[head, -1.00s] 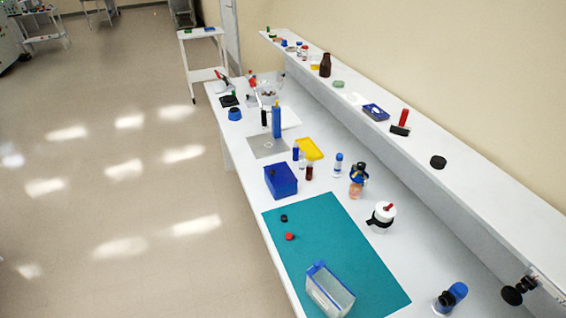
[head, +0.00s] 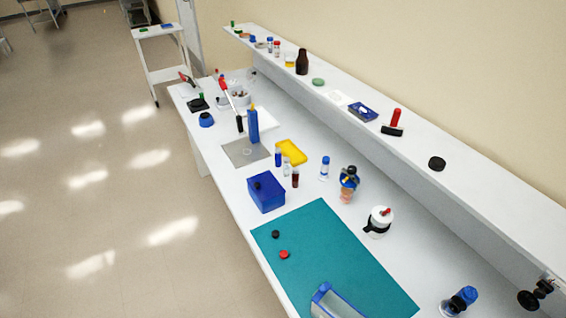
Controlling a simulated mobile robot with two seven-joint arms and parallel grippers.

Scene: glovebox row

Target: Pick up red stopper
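A small red stopper (head: 284,254) lies on the teal mat (head: 340,255), near the mat's left edge. A small black stopper (head: 275,234) lies just beyond it on the same mat. The two are apart, and nothing touches the red one. Neither of my grippers is in the head view.
A clear container with a blue rim (head: 323,288) stands on the near part of the mat, cut off by the frame. A blue box (head: 266,195) stands beyond the mat. A white jar (head: 379,220) stands right of it. A raised shelf (head: 400,150) runs along the wall.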

